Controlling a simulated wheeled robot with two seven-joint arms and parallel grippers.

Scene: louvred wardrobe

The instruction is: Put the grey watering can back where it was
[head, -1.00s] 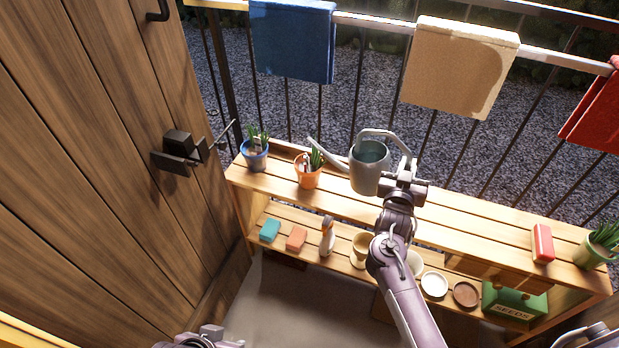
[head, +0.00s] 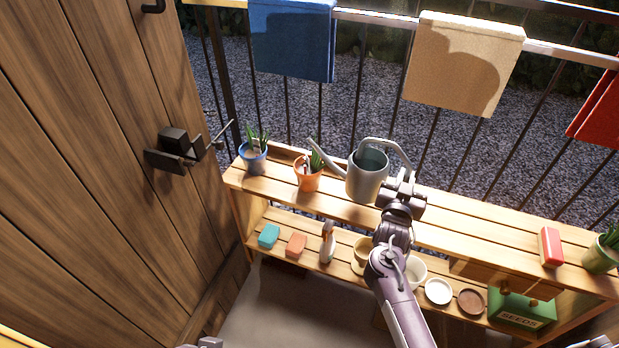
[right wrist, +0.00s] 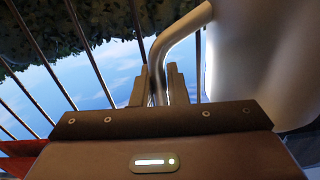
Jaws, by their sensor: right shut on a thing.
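The grey watering can (head: 366,178) is upright at the top board of the wooden shelf (head: 460,224), just right of an orange pot (head: 308,174). Its spout points up and left. I cannot tell whether its base touches the board. My right gripper (head: 405,180) is shut on the can's handle, on the can's right side. In the right wrist view the handle (right wrist: 178,42) runs down between the two fingers, with the can's body (right wrist: 255,60) to the right. Only a small piece of what may be my left arm shows at the bottom edge; its gripper is not visible.
A blue pot (head: 254,158) stands left of the orange pot. A red and white box (head: 550,246) and a green pot (head: 602,252) stand at the right end. The lower board holds sponges, a spray bottle (head: 328,242), saucers and a seeds box (head: 520,308).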

